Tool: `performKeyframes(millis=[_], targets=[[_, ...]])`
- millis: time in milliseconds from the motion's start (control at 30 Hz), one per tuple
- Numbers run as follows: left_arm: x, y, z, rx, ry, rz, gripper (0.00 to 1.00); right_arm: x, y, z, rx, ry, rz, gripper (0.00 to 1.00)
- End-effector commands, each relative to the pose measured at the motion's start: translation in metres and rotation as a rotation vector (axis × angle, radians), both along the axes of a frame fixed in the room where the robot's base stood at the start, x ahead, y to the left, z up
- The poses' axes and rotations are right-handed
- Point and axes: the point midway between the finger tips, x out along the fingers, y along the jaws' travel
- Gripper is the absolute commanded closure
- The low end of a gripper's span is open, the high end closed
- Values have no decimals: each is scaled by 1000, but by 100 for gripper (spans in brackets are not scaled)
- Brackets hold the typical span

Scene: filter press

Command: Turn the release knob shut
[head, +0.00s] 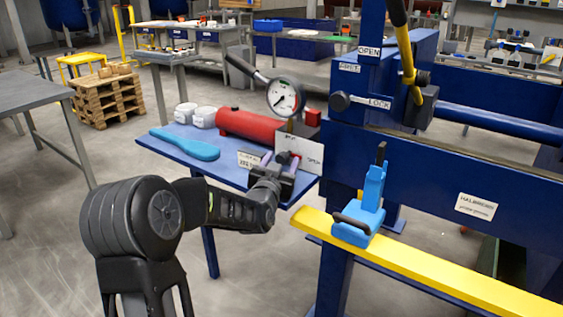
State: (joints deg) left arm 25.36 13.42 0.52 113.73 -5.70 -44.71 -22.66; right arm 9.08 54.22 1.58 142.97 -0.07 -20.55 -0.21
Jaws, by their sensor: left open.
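The release knob (284,157) looks like a small dark knob at the front end of the red hand pump (248,125), below the round gauge (284,97). A white plate (308,158) marked OPEN stands beside it. My left gripper (280,162) is open, with its fingers reaching toward the knob, one on each side as seen here. I cannot tell whether the fingers touch the knob. The gripper body hides the area just below it. My right gripper is out of view.
The pump stands on a blue table (222,172) with a light-blue flat tool (185,145), white containers (203,117) and a labelled block (251,158). The pump lever (246,69) slants up behind. The blue press frame (420,165) and yellow rail (420,268) are close on the right.

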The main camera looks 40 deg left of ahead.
Motion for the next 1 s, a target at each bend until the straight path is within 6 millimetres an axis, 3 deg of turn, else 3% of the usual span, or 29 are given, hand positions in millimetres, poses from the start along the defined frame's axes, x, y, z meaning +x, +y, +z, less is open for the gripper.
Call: performKeyframes(millis=[100,800,1000], targets=[[0,0,0,0,0,0,44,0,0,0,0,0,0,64],[0,-1,0,0,1,-2,100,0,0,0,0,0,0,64],[0,-2,-1,-5,1,-3,100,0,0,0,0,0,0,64]])
